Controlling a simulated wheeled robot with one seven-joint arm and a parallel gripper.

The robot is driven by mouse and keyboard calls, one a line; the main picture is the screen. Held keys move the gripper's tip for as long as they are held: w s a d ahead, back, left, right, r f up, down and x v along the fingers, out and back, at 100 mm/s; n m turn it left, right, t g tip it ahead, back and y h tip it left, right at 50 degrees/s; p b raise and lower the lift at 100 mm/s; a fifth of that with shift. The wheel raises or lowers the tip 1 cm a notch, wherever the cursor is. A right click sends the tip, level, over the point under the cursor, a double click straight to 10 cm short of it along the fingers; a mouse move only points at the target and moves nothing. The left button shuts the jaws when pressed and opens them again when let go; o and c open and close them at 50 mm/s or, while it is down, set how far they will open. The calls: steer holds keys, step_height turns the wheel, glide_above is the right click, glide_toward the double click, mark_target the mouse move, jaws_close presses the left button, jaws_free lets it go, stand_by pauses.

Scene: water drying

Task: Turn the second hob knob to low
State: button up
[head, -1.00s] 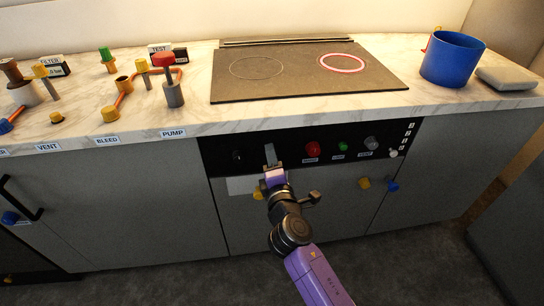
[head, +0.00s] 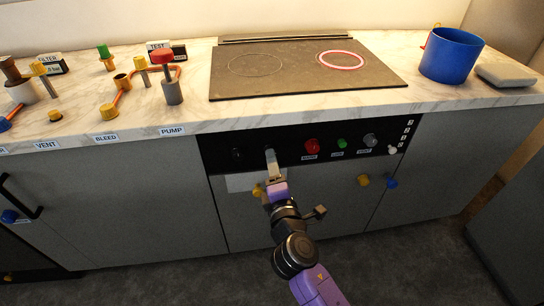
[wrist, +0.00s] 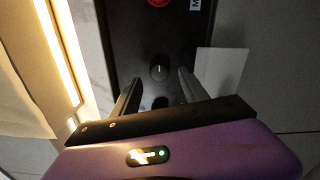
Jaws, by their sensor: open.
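The second hob knob (wrist: 158,72) is a small round black knob with a pale line on its face, on the black control panel (head: 222,140). In the wrist view it lies ahead of my gripper (wrist: 157,84), in the gap between the two spread fingers, which do not appear to grip it. In the head view my gripper (head: 269,152) is in front of the panel and hides most of this knob. The first knob (head: 237,154) is left of it, dark on dark. The hob (head: 300,85) above has a red ring on its right zone; the left ring is pale.
Right along the panel are a red knob (head: 312,146), a green button (head: 342,144), a grey knob (head: 370,140) and a white switch (head: 392,149). Yellow (head: 363,180) and blue (head: 391,183) knobs sit below. A blue pot (head: 451,56) stands on the counter.

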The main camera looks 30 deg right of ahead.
steer(key=shift+v, duration=1.4)
steer(key=s+a+r+m+y+p, duration=0.1)
steer(key=s+a+m+y, duration=0.15)
steer(key=s, duration=0.25)
steer(key=s+a+r+m+t+y+p, duration=0.1)
steer(key=s+m+y, duration=0.1)
steer(key=s+m, duration=0.15)
steer(key=s+a+r+m+y+p, duration=0.1)
steer(key=s+a+m+y, duration=0.15)
steer(key=s, duration=0.35)
steer(key=s+d+r+m+g+p, duration=0.1)
steer(key=s+r+m+p, duration=0.2)
steer(key=s, duration=0.9)
steer(key=s+d+r+m+g+h+p, duration=0.1)
steer(key=s+r+m, duration=0.4)
steer(key=s, duration=0.8)
steer(key=g+p, duration=0.1)
steer(key=p, duration=0.1)
steer(key=shift+s+d+p, duration=0.25)
steer(key=shift+p, duration=0.1)
